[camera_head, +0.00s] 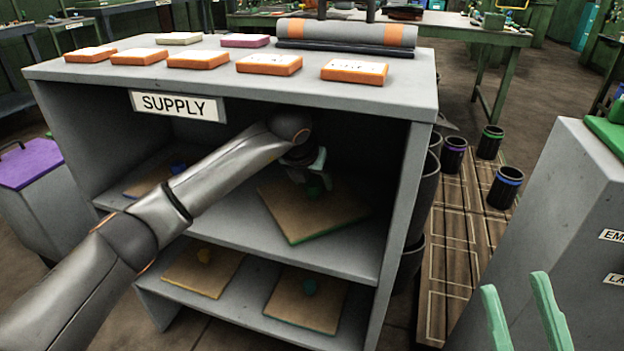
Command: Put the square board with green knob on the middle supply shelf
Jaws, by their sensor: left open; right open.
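The square board with green knob (322,213) is on the middle shelf (345,257) of the grey supply unit, right of centre. It is turned at an angle to the shelf edge, and its green-edged corner points to the front. Its knob (314,190) stands just below my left gripper (311,173). The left gripper is open, reaching into the shelf from the left; I cannot tell whether its fingers touch the knob. My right gripper (522,310) is open and empty at the lower right, away from the shelf.
A board with a blue knob (150,182) shares the middle shelf at left. Boards with a yellow knob (203,272) and a teal knob (308,300) lie on the lower shelf. The unit's top slab and right side panel (408,200) enclose the space. A grey cabinet (560,220) stands at right.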

